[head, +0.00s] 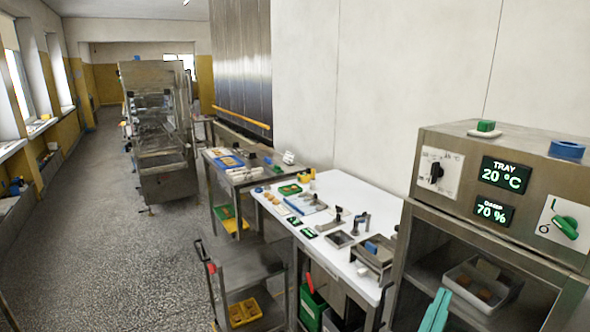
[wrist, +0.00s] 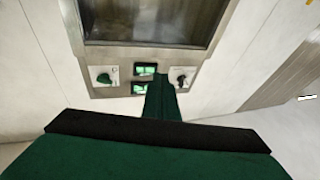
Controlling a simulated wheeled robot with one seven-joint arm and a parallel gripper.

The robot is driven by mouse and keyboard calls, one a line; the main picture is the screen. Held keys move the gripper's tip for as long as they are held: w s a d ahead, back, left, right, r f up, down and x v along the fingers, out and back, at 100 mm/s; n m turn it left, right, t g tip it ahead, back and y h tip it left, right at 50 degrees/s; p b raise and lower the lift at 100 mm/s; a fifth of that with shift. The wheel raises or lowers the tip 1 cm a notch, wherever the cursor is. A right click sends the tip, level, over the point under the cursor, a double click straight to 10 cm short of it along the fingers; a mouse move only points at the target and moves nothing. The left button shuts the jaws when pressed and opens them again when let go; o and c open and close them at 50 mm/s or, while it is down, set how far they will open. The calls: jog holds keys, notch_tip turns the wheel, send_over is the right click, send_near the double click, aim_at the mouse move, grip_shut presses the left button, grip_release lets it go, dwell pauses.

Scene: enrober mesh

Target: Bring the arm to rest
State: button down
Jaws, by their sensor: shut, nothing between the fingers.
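My gripper (wrist: 162,100) shows in the wrist view as dark green fingers held together with nothing between them. It points toward the front panel of a steel cabinet (wrist: 205,62), which appears upside down there. In the head view, a teal piece (head: 436,312) at the bottom edge, in front of the cabinet's open bay, looks like the tip of my gripper. Most of my arm is out of view. I cannot tell the exact gap between gripper and cabinet.
The cabinet (head: 450,135) on the right has a green knob (head: 565,227) and a black knob (head: 437,172). A white bin (head: 480,285) sits in its bay. A white table (head: 345,190) holds small tools. A cart (head: 245,265) stands left of it. Floor (head: 90,240) at left is clear.

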jog(key=s+a+f+n+t+y, duration=0.1)
jog(key=s+a+f+n+y, duration=0.3)
jog(key=a+f, duration=0.65)
jog(key=s+a+f+n+t+y, duration=0.2)
jog(key=a+f+n+y, duration=0.35)
jog(key=f, duration=0.75)
jog(key=s+a+f+g+y, duration=0.1)
jog(key=s+a+f+y, duration=0.1)
jog(key=s, duration=0.5)
jog(key=s+a+f+g+y, duration=0.1)
jog(key=s+a+f, duration=0.3)
jog(key=s+a, duration=0.3)
jog(key=s+a+f+m+y, duration=0.1)
jog(key=s+a+f+y, duration=0.1)
jog(key=s+a, duration=0.3)
jog(key=s+f, duration=0.1)
jog(key=s, duration=0.3)
jog(key=shift+s+f+g+y, duration=0.2)
jog(key=shift+g+y, duration=0.15)
jog(key=shift+g, duration=0.05)
